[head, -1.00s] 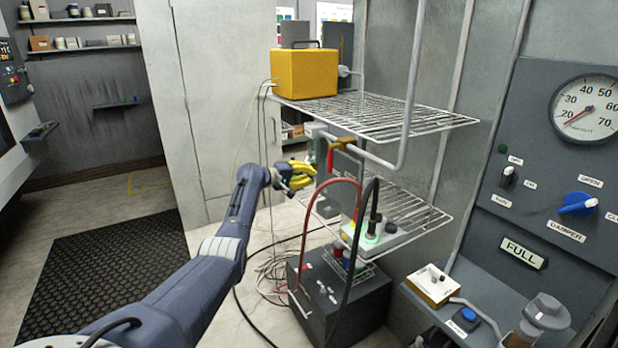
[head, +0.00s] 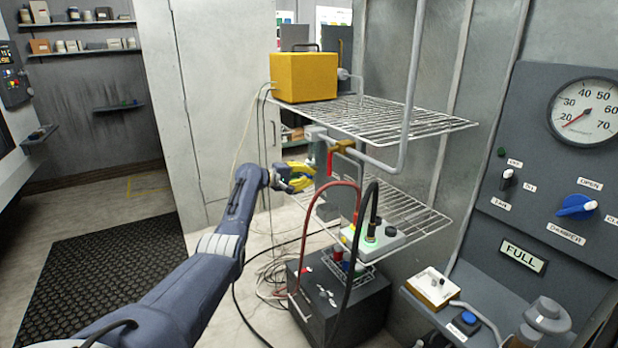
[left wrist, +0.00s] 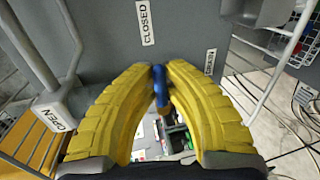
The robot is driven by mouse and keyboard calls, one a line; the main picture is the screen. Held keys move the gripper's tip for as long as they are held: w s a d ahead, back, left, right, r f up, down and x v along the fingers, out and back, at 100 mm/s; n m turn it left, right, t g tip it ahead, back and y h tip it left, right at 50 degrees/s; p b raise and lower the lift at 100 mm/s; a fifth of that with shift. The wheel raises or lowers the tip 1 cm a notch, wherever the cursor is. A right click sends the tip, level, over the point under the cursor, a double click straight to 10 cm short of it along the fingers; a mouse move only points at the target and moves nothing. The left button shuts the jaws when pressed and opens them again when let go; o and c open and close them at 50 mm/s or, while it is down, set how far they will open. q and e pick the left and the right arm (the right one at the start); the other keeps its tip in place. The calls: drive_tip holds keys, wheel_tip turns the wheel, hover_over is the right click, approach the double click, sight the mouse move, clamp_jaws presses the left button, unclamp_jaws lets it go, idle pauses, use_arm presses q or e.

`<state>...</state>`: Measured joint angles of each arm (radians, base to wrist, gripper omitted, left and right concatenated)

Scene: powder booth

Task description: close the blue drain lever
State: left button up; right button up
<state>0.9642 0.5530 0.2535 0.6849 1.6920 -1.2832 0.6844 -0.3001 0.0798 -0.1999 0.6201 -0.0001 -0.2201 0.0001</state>
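The blue drain lever (left wrist: 160,88) shows in the left wrist view, between the tips of my left gripper's yellow fingers. My left gripper (left wrist: 160,68) is closed in on it, with both fingertips against its sides. A CLOSED label (left wrist: 145,22) lies beyond the lever, and an OPEN label (left wrist: 53,118) lies to the left. In the head view my left gripper (head: 303,178) is beside the wire rack, left of a brass valve with a red handle. The blue drain lever cannot be made out there. My right gripper is not in view.
A wire rack (head: 400,122) bears a yellow box (head: 304,77) on its upper shelf. A dark grey box (head: 345,305) with hoses and cables stands below. A valve with a red handle (head: 331,161) is close to my left gripper. A control panel (head: 560,170) is at right.

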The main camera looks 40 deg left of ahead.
use_arm(q)
drive_tip(key=o, duration=0.5)
drive_tip(key=v, duration=1.2)
idle(0.4)
